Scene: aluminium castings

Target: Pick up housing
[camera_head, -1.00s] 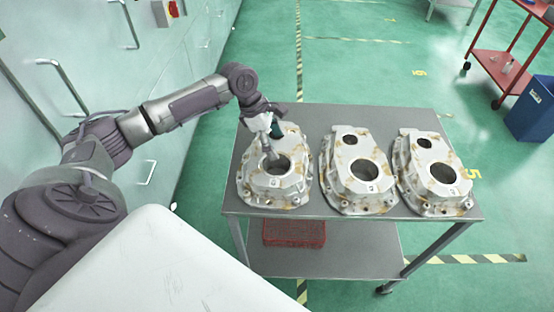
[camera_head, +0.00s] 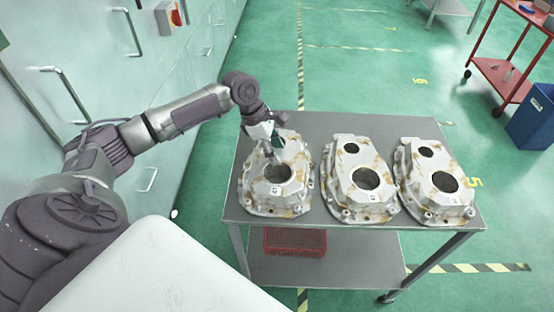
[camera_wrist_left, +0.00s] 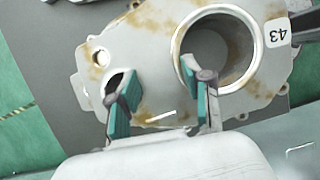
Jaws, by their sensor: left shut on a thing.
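Three pale cast housings with brown stains stand in a row on a grey metal table (camera_head: 325,126). My left gripper (camera_head: 268,152) is down at the leftmost housing (camera_head: 259,188) and partly covers its rear half. In the left wrist view, the gripper (camera_wrist_left: 162,108) has one finger at the small hole and the other at the large bore of this housing (camera_wrist_left: 150,55). It is shut on the wall between these openings. The label there reads 43. The housing appears to rest on the table. My right gripper is not in view.
The middle housing (camera_head: 345,190) and the right housing (camera_head: 423,190) stand close beside the held one. A red crate (camera_head: 293,242) is on the lower shelf. Pale cabinets line the left. A blue bin (camera_head: 533,118) and a red cart (camera_head: 507,72) stand at the right.

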